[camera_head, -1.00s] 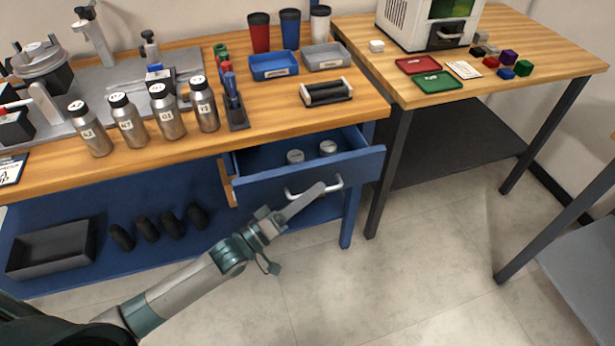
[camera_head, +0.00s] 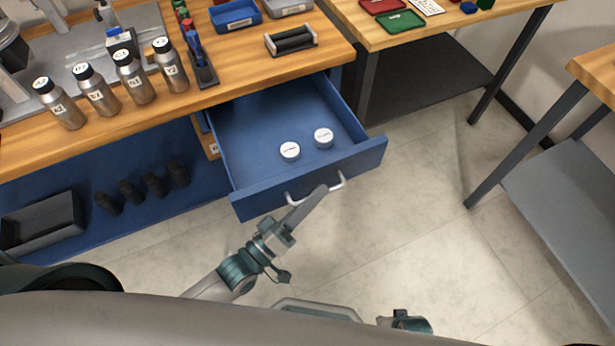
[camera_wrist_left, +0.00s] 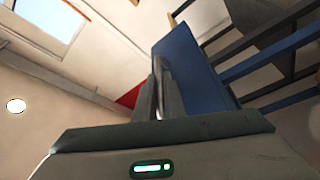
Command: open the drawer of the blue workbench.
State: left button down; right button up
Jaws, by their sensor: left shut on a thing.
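The blue drawer (camera_head: 310,178) of the workbench (camera_head: 150,115) is pulled well out in the head view. Two round white-topped containers (camera_head: 290,150) lie inside it. Its pale metal bar handle (camera_head: 338,182) is on the front face. My left gripper (camera_head: 318,197) is shut on the handle near its middle; the fingers partly hide the bar. In the left wrist view the fingers (camera_wrist_left: 158,95) reach up to the blue drawer front (camera_wrist_left: 190,75). My right gripper cannot be made out; a dark teal part of my own body shows at the bottom of the head view.
Several metal bottles (camera_head: 133,78), a blue tray (camera_head: 235,15) and a black roller holder (camera_head: 290,40) stand on the wooden top. A grey bin (camera_head: 40,225) sits on the lower shelf. A second table (camera_head: 440,30) is at the right. The floor (camera_head: 420,230) before the drawer is clear.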

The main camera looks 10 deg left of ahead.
pick_arm(q)
jog(key=shift+s+d, duration=0.25)
jog(key=shift+s, duration=0.1)
pick_arm(e)
jog(key=shift+s+f, duration=0.1)
jog(key=shift+f, duration=0.15)
pick_arm(q)
jog(key=c, duration=2.1)
grip_release()
jog(key=shift+a, duration=0.1)
